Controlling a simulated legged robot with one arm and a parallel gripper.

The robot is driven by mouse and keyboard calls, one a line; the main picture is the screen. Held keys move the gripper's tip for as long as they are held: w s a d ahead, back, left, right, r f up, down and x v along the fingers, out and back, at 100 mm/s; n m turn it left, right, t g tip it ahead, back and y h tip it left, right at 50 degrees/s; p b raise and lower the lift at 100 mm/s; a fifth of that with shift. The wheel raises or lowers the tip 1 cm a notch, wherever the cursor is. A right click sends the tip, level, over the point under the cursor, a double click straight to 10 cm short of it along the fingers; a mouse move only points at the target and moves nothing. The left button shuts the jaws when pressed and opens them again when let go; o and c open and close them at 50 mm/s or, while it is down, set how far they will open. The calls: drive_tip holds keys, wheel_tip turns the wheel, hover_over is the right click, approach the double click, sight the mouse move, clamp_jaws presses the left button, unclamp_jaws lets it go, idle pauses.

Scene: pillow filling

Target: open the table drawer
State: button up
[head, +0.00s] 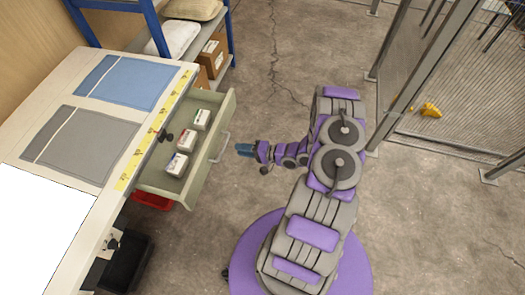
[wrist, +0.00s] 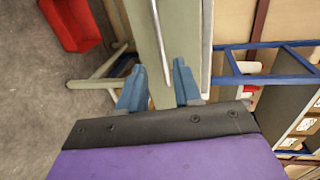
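The table drawer (head: 222,122) is pulled out from the table's side. Its pale green front also shows in the wrist view (wrist: 143,30). Several small white boxes lie in it, including one with a red label (head: 186,140). The grey bar handle (head: 221,147) is on the outside of the front. My gripper (head: 239,149) is just right of the handle, apparently apart from it. In the wrist view its blue fingers (wrist: 160,75) are spread, with a thin grey bar (wrist: 158,35), seemingly the handle, showing between them. I see nothing held.
The table (head: 110,153) carries blue and grey cloth pieces. A blue shelf rack (head: 228,45) with pillows and cardboard boxes stands behind it. A red bin (head: 153,201) is under the drawer. A mesh fence (head: 440,90) stands at the right. The floor between is clear.

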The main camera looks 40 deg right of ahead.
drive_tip(key=v, duration=0.8)
drive_tip(key=shift+s+p, duration=0.25)
drive_tip(key=shift+p, duration=0.2)
drive_tip(key=shift+d, duration=0.1)
